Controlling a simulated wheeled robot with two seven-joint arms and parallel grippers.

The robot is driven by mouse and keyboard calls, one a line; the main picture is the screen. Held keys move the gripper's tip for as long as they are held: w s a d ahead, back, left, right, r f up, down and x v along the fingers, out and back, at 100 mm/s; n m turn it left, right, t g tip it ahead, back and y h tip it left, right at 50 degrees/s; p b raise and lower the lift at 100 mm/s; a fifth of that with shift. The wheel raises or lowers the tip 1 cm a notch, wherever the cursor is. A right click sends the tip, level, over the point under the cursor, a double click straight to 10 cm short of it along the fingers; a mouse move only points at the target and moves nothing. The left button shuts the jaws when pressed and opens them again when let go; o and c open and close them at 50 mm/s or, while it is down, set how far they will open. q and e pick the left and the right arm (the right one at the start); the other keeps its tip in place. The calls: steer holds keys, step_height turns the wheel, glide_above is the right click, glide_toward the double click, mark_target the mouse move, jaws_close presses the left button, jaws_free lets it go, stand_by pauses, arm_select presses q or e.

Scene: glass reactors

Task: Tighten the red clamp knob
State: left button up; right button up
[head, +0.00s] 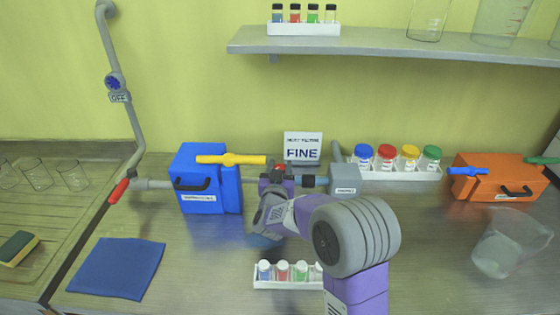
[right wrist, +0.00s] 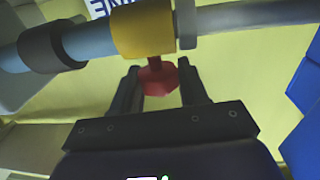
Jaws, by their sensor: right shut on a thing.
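The red clamp knob (right wrist: 159,80) is in the right wrist view, below a yellow clamp band (right wrist: 142,32) around a horizontal pipe (right wrist: 245,15). My right gripper (right wrist: 158,69) has its two fingers on either side of the knob and is shut on it. In the head view my right gripper (head: 277,182) is at the pipe between the blue box and the grey fitting. A little red (head: 279,167) shows above it there; the gripper hides most of the clamp. My left gripper is not in view.
A blue box (head: 205,160) with a yellow lever (head: 230,160) stands left of the gripper. A sign reading FINE (head: 302,147) is behind. A vial rack (head: 262,283) stands in front, and a clear beaker (head: 510,243) and an orange box (head: 497,177) are at right.

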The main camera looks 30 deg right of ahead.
steer(key=m+g+h+p, duration=0.1)
steer(key=g+h, duration=0.1)
steer(key=m+g+h+p, duration=0.1)
steer(key=m+p, duration=0.1)
steer(key=shift+a+r+g+h, duration=0.1)
steer(key=shift+r+g+h, duration=0.1)
steer(key=shift+g+h, duration=0.2)
steer(key=shift+f+m+g+h+p, duration=0.15)
steer(key=shift+m+g+h+p, duration=0.85)
steer(key=shift+m+g+p, duration=0.5)
steer(key=o, duration=1)
steer(key=shift+c, duration=0.2)
